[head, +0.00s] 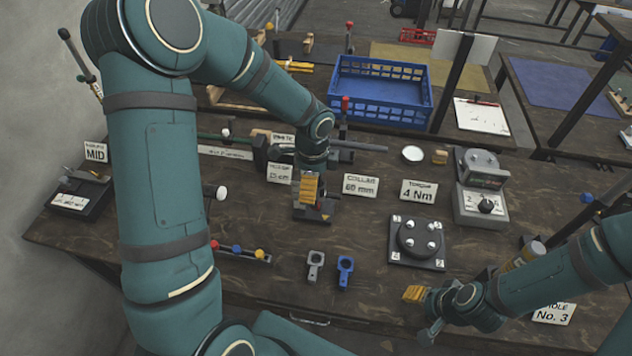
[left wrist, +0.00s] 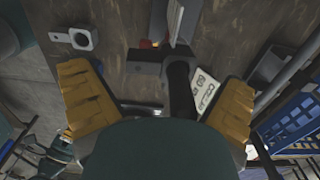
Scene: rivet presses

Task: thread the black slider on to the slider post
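My left gripper (head: 311,196) points down over a small dark fixture (head: 318,213) in the middle of the bench. In the left wrist view, its yellow fingers (left wrist: 157,100) are wide apart. A dark block (left wrist: 147,68) and a black cylinder (left wrist: 180,88) show between them, and neither finger visibly touches these. I cannot tell for certain whether either is the black slider or the slider post. A black fixture (head: 78,194) stands at the far left beside a sign reading MID (head: 96,152). My right gripper (head: 421,313) is at the right front, apparently open and empty.
A grey holed part (head: 315,262) and a blue one (head: 345,270) lie in front. A black plate with a round knob (head: 418,242) and a grey torque device (head: 482,190) stand right. A steel rod (head: 358,145) and blue crate (head: 378,92) lie behind. Signs stand around.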

